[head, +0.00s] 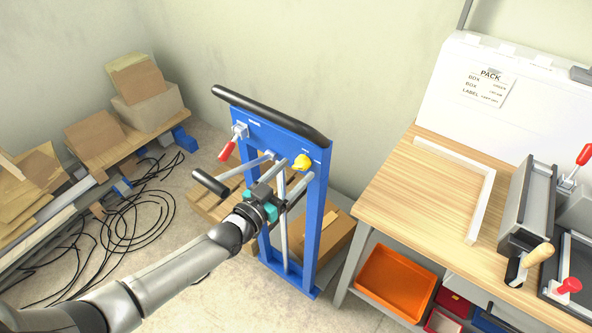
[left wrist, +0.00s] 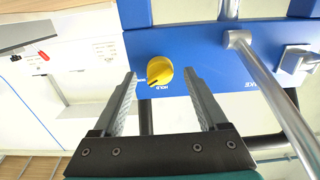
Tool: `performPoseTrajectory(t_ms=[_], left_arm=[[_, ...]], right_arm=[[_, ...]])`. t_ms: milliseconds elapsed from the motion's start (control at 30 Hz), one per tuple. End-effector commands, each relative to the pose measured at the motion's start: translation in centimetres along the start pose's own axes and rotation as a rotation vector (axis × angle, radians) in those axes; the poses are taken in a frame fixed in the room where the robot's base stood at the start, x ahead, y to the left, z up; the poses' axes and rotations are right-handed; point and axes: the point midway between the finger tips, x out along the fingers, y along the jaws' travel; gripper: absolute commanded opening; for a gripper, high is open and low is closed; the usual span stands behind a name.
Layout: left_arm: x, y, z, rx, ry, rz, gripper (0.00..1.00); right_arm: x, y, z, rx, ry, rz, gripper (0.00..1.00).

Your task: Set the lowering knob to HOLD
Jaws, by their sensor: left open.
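The yellow lowering knob (head: 302,162) is on the upper right of the blue frame (head: 318,215). In the left wrist view the knob (left wrist: 160,71) has a dark pointer mark and the label HOLD (left wrist: 161,95) printed beside it; another label near it is partly hidden by a finger. My left gripper (left wrist: 168,80) is open, its two fingers spread on either side of the knob in that view, with no contact visible. In the head view my left gripper (head: 282,190) is just below the knob. My right gripper is not in view.
A red-handled lever (head: 228,149) is on the frame's left side, and a black-gripped bar (head: 212,182) sticks out from it. A black padded rail (head: 270,115) tops the frame. A wooden bench (head: 420,190) stands to the right. Cables (head: 130,215) lie on the floor at left.

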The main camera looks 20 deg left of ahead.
Motion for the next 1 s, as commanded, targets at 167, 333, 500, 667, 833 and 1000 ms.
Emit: performPoseTrajectory(t_ms=[167, 333, 500, 667, 833, 1000], left_arm=[[1.3, 0.0, 0.0, -0.001, 0.0, 0.0, 0.76], [1.6, 0.0, 0.0, -0.001, -0.001, 0.0, 0.76], [1.5, 0.0, 0.0, -0.001, -0.001, 0.0, 0.76], [1.5, 0.0, 0.0, -0.001, -0.001, 0.0, 0.59], [1.5, 0.0, 0.0, -0.001, -0.001, 0.0, 0.4], [1.5, 0.0, 0.0, -0.001, -0.001, 0.0, 0.21]], right_arm=[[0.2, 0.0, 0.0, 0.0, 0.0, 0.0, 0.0], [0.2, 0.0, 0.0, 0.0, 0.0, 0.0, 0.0], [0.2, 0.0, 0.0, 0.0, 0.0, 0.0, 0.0], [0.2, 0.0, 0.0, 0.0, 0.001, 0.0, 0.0], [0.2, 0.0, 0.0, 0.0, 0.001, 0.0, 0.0], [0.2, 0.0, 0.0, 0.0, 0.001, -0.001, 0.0]])
